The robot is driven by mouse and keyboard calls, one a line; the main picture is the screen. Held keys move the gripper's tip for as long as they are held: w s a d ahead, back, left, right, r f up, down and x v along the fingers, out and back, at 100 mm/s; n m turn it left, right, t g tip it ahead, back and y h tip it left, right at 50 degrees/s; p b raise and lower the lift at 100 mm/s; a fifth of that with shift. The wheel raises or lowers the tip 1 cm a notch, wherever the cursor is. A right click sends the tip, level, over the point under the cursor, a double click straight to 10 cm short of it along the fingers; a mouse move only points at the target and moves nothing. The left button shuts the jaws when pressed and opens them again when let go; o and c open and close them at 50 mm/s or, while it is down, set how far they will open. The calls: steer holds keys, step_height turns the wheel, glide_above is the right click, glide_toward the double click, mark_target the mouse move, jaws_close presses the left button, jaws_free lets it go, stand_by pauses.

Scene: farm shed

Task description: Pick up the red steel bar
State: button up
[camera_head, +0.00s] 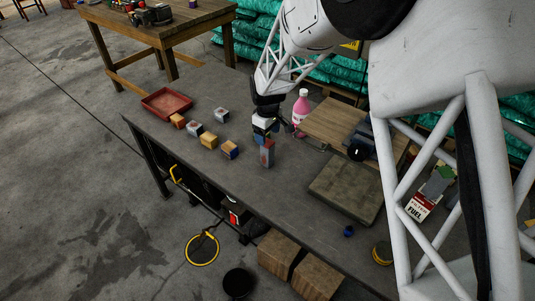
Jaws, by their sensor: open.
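A small upright block (267,153), reddish with a grey-blue part, stands on the dark workbench (290,195). It is the nearest thing to a red steel bar that I can make out, but it is too small to be sure. My gripper (268,136) points down right above or just behind this block, and its fingers are open. The fingertips are small and partly lost against the things around them, so I cannot tell whether they touch the block.
Several small blocks (209,141) lie left of my gripper, near a red tray (166,103). A pink bottle (301,108) stands close behind on the right. A wooden board (335,122), a vise (358,150) and a flat slab (346,187) are to the right. The bench front is mostly clear.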

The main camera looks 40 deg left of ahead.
mark_target(267, 144)
steer(key=shift+f, duration=1.3)
steer(key=shift+f, duration=2.6)
steer(key=c, duration=1.2)
